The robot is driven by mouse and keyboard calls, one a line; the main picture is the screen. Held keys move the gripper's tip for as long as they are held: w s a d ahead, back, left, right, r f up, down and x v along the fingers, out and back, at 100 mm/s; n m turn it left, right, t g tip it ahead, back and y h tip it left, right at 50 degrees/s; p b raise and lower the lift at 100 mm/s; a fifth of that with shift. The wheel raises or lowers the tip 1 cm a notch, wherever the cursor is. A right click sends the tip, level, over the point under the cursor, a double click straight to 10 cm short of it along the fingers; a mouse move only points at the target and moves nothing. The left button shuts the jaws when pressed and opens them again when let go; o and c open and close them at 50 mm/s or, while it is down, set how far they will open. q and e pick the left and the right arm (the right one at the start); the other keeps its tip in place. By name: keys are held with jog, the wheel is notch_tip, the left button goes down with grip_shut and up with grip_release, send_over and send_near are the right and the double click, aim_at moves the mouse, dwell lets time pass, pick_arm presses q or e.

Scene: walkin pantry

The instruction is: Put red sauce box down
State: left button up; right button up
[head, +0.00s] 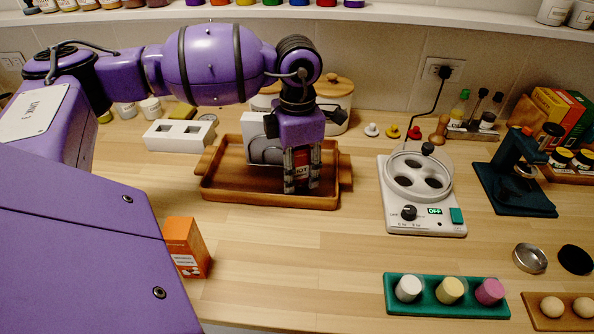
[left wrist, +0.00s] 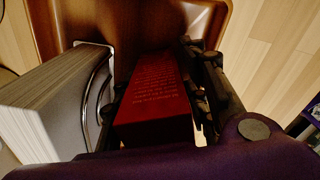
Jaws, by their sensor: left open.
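The red sauce box (head: 300,160) stands in the wooden tray (head: 228,185), with my left gripper (head: 302,178) pointing down around it. In the left wrist view, the red box (left wrist: 155,100) with small printed text lies between my left fingers (left wrist: 155,95). The left gripper is open, with a finger on each side of the box. Much of the box is hidden behind the fingers in the head view. I cannot tell whether its base touches the tray. My right gripper is not in view.
A white multi-cup cooker (head: 420,195) stands right of the tray, and an orange box (head: 187,247) stands in front at left.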

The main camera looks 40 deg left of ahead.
pick_arm(q)
notch_tip(320, 180, up, 12)
jog(key=shift+f, duration=0.15)
dwell(0.4)
